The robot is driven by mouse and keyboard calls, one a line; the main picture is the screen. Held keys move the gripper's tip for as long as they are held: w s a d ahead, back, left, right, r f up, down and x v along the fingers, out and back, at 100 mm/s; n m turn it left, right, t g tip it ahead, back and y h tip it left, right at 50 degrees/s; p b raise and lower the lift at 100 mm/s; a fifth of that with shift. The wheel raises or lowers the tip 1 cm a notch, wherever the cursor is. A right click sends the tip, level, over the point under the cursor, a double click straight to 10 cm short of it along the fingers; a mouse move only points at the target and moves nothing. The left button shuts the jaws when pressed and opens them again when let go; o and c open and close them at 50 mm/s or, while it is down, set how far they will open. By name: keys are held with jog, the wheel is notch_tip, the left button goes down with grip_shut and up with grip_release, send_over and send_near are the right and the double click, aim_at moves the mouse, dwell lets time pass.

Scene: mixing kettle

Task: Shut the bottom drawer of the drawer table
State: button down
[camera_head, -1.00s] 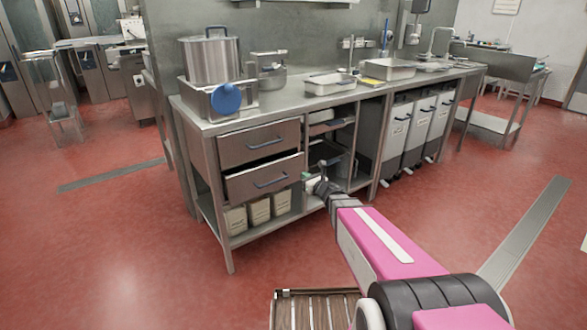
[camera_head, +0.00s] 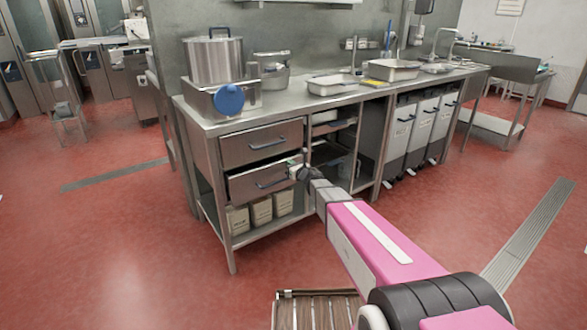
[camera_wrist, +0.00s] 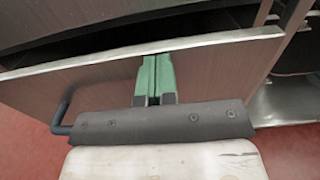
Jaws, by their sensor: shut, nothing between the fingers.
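The drawer table (camera_head: 232,238) is a steel bench with two stacked drawers at its left end. The bottom drawer (camera_head: 243,186) stands partly out, with a dark gap above its front. Its dark handle (camera_head: 272,183) shows, and also appears at the left in the wrist view (camera_wrist: 62,122). My gripper (camera_head: 296,170) is at the right end of the drawer front. In the wrist view its green fingers (camera_wrist: 154,72) are shut and empty, reaching to the front just below its metal top edge. I cannot tell whether they touch it.
The top drawer (camera_head: 262,144) sits above, its front further back. White containers (camera_head: 260,209) stand on the shelf below. Open shelves (camera_head: 332,160) lie right of the drawers. A pot (camera_head: 213,60) stands on the worktop.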

aim_at(284, 160)
dwell(0.3)
jog(key=x, duration=0.4)
jog(key=shift+w+a, duration=0.15)
jog(key=shift+w, duration=0.15)
jog(key=shift+w+a, duration=0.1)
jog(key=shift+w, duration=0.05)
